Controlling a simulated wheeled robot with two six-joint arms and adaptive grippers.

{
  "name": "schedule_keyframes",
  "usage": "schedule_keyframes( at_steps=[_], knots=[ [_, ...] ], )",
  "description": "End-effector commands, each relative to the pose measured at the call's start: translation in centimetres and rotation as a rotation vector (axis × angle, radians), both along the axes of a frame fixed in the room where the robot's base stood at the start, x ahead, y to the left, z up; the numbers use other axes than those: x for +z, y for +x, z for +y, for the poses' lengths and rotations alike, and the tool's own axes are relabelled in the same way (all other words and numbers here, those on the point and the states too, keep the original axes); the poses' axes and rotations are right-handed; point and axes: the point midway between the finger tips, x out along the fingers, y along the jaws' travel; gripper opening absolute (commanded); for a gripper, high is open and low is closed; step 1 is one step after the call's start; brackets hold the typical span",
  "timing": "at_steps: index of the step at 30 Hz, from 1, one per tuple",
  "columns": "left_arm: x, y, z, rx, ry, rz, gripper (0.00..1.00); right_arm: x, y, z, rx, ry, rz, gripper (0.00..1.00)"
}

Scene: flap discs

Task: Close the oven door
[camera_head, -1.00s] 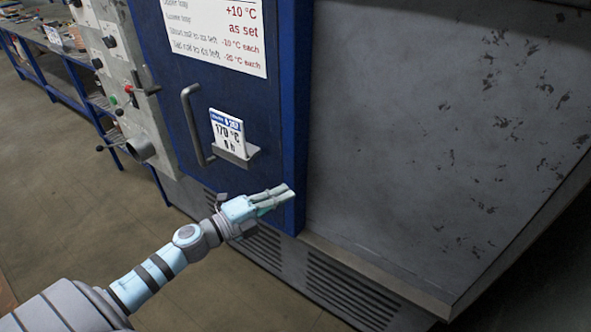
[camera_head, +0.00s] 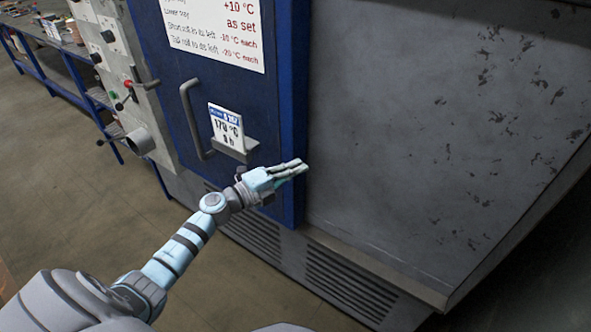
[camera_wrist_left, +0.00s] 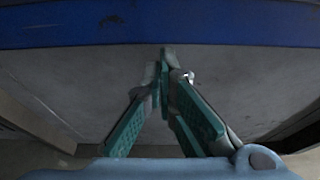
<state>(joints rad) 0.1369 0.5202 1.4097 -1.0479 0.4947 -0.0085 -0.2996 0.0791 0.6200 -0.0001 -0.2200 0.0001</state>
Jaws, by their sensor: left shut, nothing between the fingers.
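The oven door (camera_head: 262,100) is a blue panel with a grey handle (camera_head: 190,118), standing in front of the grey oven wall. Its blue edge also crosses the top of the left wrist view (camera_wrist_left: 80,28). My left gripper (camera_head: 303,168) is at the lower right corner of the door, by its right edge; I cannot tell whether it touches. In the left wrist view its teal-padded fingers (camera_wrist_left: 166,58) meet at the tips with nothing between them. How far the door stands from its frame is hard to tell. My right gripper is not in view.
A card in a holder (camera_head: 228,130) and a white notice (camera_head: 215,28) are on the door. A control panel (camera_head: 112,60) with knobs and a lever is at left. A blue workbench (camera_head: 50,75) stands behind it. The floor (camera_head: 60,190) at left is clear.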

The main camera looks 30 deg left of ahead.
Motion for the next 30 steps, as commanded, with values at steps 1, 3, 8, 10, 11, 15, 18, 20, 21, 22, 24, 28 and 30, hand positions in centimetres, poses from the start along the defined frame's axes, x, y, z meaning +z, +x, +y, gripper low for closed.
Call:
schedule_keyframes(
  at_steps=[1, 3, 8, 10, 11, 15, 18, 20, 21, 22, 24, 28, 30],
  knots=[
    [0.0, 0.0, 0.1, 0.0, 0.0, 0.0, 0.0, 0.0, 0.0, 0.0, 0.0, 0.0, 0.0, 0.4],
    [-0.2, 0.1, 0.6, 0.001, 0.004, 0.001, 0.0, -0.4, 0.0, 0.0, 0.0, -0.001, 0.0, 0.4],
    [-0.6, 0.3, 3.9, 0.008, 0.006, 0.002, 0.0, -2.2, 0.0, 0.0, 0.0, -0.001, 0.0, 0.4],
    [-0.5, 0.3, 5.2, 0.008, 0.005, 0.001, 0.0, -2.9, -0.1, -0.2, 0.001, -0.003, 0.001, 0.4],
    [-0.5, 0.4, 5.7, 0.008, 0.005, 0.002, 0.0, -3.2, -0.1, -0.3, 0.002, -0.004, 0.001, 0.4],
    [-0.1, 0.5, 6.4, 0.004, 0.001, 0.001, 0.0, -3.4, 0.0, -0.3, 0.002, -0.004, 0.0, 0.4],
    [0.0, 0.5, 6.5, 0.007, 0.002, 0.001, 0.0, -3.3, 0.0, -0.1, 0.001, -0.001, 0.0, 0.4],
    [0.0, 0.5, 6.6, 0.008, 0.002, 0.001, 0.0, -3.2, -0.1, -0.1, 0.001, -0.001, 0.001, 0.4],
    [0.0, 0.5, 6.6, 0.008, 0.002, 0.001, 0.0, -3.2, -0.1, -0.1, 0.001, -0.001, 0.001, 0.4],
    [0.1, 0.5, 6.6, 0.007, 0.003, 0.001, 0.0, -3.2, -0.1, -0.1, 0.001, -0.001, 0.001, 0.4],
    [0.1, 0.5, 6.5, 0.006, 0.001, 0.001, 0.0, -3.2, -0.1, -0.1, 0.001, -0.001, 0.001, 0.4],
    [0.3, 0.4, 5.8, 0.007, 0.001, 0.002, 0.0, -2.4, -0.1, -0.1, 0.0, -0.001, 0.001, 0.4],
    [0.5, 0.3, 4.9, 0.006, 0.001, 0.003, 0.0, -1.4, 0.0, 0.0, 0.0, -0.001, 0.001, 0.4]
  ],
)
